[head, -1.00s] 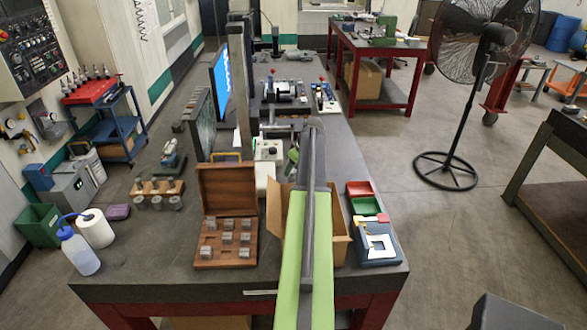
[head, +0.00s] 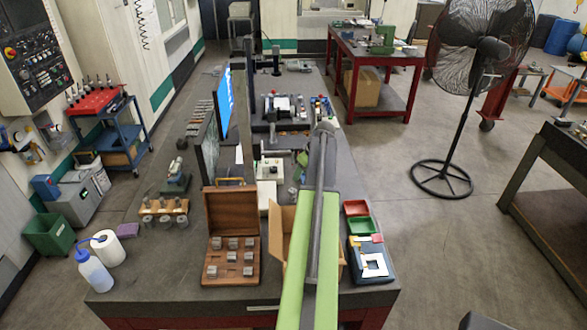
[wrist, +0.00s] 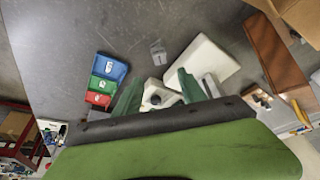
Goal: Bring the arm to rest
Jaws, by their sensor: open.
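My gripper (wrist: 158,86) shows in the wrist view with its two green fingers apart. It is open, and no object is clearly held. A small white and grey thing shows between and behind the fingers; I cannot tell whether they touch it. My arm (head: 320,215) reaches forward over the workbench (head: 180,296) in the head view, above an open cardboard box (head: 282,222). My gripper is mostly hidden behind the arm there.
A wooden case (head: 231,213) with metal blocks stands left of my arm. Red (head: 356,208) and green (head: 361,226) bins lie right of it. A monitor (head: 224,100) stands further back. A fan (head: 442,178) stands on the open floor at right.

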